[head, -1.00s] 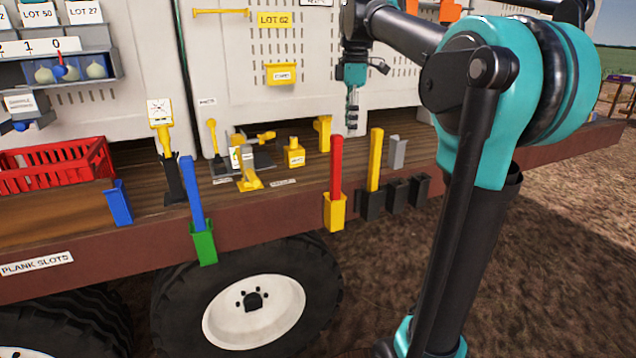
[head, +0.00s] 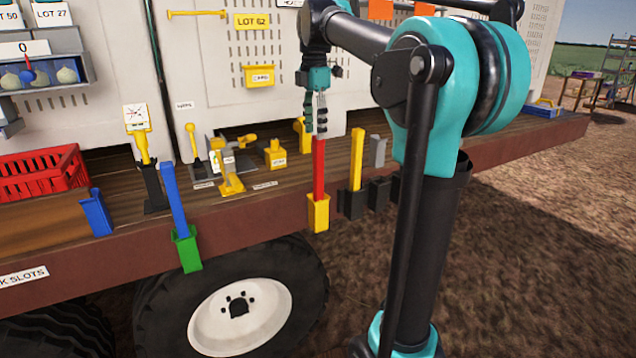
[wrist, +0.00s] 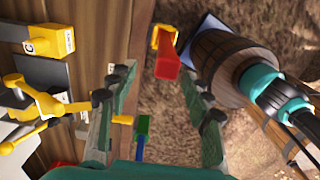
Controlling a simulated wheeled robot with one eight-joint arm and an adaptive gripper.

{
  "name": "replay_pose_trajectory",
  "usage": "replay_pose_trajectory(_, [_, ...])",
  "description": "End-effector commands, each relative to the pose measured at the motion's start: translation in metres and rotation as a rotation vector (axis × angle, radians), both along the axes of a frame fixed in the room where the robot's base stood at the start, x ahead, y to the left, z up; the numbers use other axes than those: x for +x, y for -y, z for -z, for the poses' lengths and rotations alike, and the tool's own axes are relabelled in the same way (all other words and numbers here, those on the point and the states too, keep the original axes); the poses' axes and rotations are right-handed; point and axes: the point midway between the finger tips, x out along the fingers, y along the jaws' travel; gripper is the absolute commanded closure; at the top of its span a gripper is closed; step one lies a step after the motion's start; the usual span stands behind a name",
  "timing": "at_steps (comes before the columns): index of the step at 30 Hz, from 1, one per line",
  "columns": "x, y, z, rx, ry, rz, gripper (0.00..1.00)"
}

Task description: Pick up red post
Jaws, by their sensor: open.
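The red post (head: 319,170) stands upright in a yellow socket (head: 318,212) on the front edge of the wooden deck. My gripper (head: 316,122) points down just above the top of the post in the head view. In the wrist view the red post (wrist: 167,65) shows beyond and between the two spread fingers of my gripper (wrist: 155,90), with the yellow socket (wrist: 163,38) behind it. The fingers are apart and nothing is between their tips that I can see gripped.
A yellow post (head: 356,160) stands in a dark socket right of the red one. A blue post (head: 174,200) stands in a green socket (head: 187,250) to the left. Yellow fixtures (head: 228,180) and a red crate (head: 42,172) are on the deck. A wheel (head: 238,308) is below.

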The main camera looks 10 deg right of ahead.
Motion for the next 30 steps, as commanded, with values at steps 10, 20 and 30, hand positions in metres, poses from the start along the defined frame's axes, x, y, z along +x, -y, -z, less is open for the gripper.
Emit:
replay_pose_trajectory(10, [-0.002,0.003,0.029,0.0,0.0,0.001,0.5])
replay_pose_trajectory(20, [-0.006,0.008,0.069,0.0,0.0,0.0,0.5])
replay_pose_trajectory(30, [-0.005,0.008,0.072,0.0,0.0,0.0,0.57])
